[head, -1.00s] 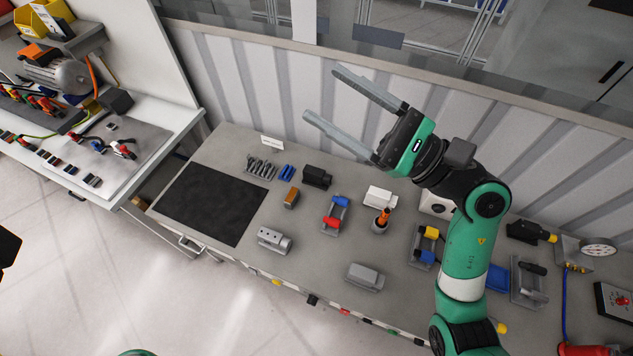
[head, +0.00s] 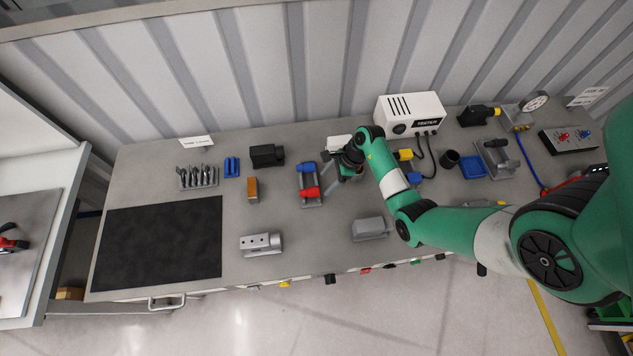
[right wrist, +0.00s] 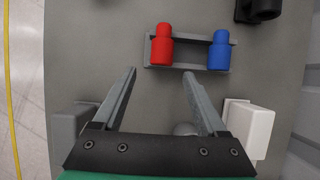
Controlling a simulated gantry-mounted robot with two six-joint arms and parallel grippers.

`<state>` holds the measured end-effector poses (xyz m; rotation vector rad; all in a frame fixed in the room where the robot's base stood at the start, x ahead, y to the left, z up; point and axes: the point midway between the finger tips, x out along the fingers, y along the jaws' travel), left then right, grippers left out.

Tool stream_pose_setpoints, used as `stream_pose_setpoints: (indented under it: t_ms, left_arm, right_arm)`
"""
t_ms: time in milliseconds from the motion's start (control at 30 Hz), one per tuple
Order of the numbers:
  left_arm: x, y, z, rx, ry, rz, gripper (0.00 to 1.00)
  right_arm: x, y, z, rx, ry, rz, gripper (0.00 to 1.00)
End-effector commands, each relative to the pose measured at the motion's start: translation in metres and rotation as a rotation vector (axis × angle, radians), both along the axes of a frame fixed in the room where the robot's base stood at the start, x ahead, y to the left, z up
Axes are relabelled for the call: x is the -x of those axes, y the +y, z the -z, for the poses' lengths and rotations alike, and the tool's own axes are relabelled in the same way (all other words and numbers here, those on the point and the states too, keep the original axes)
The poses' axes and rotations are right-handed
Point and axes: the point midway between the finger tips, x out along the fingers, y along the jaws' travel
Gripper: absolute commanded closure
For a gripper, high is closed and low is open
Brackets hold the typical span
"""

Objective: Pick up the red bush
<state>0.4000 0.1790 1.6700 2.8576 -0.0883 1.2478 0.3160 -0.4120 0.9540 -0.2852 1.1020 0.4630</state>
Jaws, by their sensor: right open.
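The red bush (head: 308,193) sits in a grey holder (head: 312,182) near the middle of the bench, with a blue bush (head: 307,169) at the holder's far end. In the right wrist view the red bush (right wrist: 162,46) stands just beyond the fingertips, and the blue bush (right wrist: 219,50) is to its right. My right gripper (right wrist: 160,73) is open and empty, its fingers pointing at the holder, with the red bush roughly in line with the gap. In the head view this gripper (head: 328,178) is just right of the holder. My left gripper is not in view.
A grey block (head: 370,228) and a white block (right wrist: 249,127) flank my right gripper. A black block (head: 267,155), an orange block (head: 252,190) and a grey drilled part (head: 261,244) lie left. A white tester (head: 410,113) stands behind. The black mat (head: 160,240) is bare.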

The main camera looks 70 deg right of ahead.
Motion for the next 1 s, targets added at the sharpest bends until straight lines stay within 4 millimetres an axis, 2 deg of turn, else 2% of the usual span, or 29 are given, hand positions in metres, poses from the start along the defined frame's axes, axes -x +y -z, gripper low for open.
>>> stream_pose_setpoints:
  t_ms: [67,167,400,600,933,1000]
  left_arm:
    - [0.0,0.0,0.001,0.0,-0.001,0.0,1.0]
    - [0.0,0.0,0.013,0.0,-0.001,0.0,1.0]
    - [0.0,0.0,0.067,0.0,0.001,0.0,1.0]
    - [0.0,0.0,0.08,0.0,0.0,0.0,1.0]
    - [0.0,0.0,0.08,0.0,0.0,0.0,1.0]
    - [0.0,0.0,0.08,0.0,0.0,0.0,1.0]
  right_arm:
    - [-0.002,0.0,0.0,0.001,-0.003,-0.001,0.25]
    - [-0.005,0.002,0.01,0.003,-0.004,-0.002,0.25]
    - [-0.021,0.011,0.055,0.003,-0.005,-0.005,0.25]
    - [-0.034,0.019,0.077,0.002,-0.004,-0.005,0.25]
    - [-0.037,0.02,0.08,0.002,-0.006,-0.003,0.25]
    - [-0.037,0.02,0.08,0.002,-0.006,-0.003,0.38]
